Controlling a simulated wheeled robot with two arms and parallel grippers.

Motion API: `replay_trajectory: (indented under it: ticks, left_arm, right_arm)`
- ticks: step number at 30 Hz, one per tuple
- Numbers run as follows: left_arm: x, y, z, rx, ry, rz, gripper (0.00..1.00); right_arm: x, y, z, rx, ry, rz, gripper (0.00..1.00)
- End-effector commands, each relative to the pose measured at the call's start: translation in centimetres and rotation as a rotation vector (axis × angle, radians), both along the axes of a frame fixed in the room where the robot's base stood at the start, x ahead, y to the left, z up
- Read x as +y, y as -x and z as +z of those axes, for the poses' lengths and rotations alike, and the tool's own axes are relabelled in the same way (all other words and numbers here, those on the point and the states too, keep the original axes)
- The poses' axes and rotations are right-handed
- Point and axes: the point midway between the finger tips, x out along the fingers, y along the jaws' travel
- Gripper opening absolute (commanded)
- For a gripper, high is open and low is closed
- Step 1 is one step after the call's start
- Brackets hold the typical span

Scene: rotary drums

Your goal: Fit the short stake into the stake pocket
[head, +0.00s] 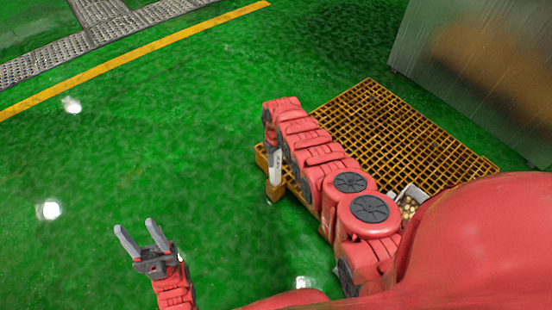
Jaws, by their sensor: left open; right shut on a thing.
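My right arm reaches across from the lower right, over the near-left edge of a yellow grated platform. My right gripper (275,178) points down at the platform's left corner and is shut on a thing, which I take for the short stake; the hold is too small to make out. A small orange-brown block shows right below the gripper; I cannot tell whether it is the stake, the stake pocket or part of the platform. My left gripper (135,238) is open and empty over the green floor, well left of the platform.
The yellow grated platform (385,125) lies at the right, partly hidden by my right arm. Several small pale things lie on it near a grey metal piece (412,192). A large grey metal body (480,70) stands behind. Green floor is clear at the left.

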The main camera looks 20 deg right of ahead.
Motion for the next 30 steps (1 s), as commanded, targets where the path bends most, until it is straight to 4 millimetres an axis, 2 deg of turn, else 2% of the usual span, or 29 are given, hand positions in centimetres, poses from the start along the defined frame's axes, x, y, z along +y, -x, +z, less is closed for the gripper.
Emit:
replay_trajectory:
  ticks: [27,28,30]
  left_arm:
    - [0.0,0.5,-2.0,-0.026,-0.033,0.002,0.5]
    - [0.0,0.5,-1.9,-0.026,-0.033,0.002,0.5]
    - [0.0,0.5,-1.9,-0.026,-0.032,0.002,0.5]
  right_arm:
    - [0.0,0.0,-2.4,-0.001,0.0,0.0,0.0]
    - [0.0,0.0,-2.2,-0.001,0.0,0.0,0.5]
    - [0.0,0.0,-2.2,-0.001,0.0,0.0,0.63]
